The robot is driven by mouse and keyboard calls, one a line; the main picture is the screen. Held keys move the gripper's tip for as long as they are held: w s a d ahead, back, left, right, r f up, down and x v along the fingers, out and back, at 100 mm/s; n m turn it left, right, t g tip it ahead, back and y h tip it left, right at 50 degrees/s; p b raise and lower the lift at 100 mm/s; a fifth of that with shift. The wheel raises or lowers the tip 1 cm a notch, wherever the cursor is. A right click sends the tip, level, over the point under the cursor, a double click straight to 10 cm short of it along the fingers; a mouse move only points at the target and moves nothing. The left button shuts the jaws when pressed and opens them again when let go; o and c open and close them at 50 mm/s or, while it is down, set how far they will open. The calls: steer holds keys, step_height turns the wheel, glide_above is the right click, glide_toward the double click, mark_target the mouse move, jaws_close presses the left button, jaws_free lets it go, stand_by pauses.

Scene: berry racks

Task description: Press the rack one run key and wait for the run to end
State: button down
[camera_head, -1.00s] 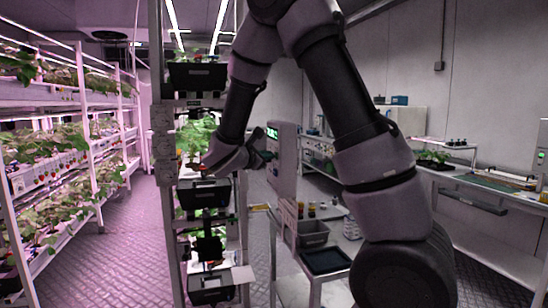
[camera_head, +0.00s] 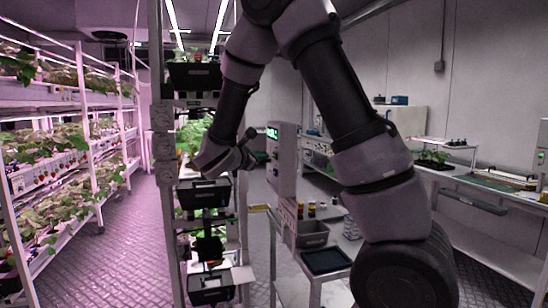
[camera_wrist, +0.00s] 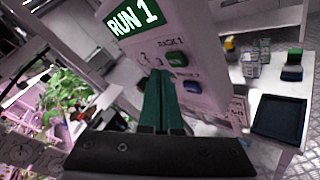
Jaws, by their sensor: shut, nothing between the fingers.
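The control box (camera_head: 282,165) stands upright beside the rack, with a small green display (camera_head: 272,133). In the wrist view the white panel (camera_wrist: 200,30) carries a green display (camera_wrist: 133,16) reading "RUN 1". Below the display are a green key (camera_wrist: 177,59) by a label that seems to say rack 1, and a blue key (camera_wrist: 192,87) by a second label. My gripper (camera_wrist: 160,74) is shut and empty. Its dark green fingertips appear just left of the green key in the wrist view. Contact with the panel is not visible. In the head view my gripper (camera_head: 259,149) is left of the box.
A tall rack with black trays (camera_head: 203,193) stands close under and left of my arm. A white cart (camera_head: 318,273) with a grey bin (camera_head: 312,234) and dark tray (camera_head: 326,261) is below the box. Planted shelves (camera_head: 80,155) line the left; the aisle floor (camera_head: 130,250) is clear.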

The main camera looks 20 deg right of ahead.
steer(key=a, duration=0.4)
steer(key=shift+a, duration=0.4)
stand_by(0.4)
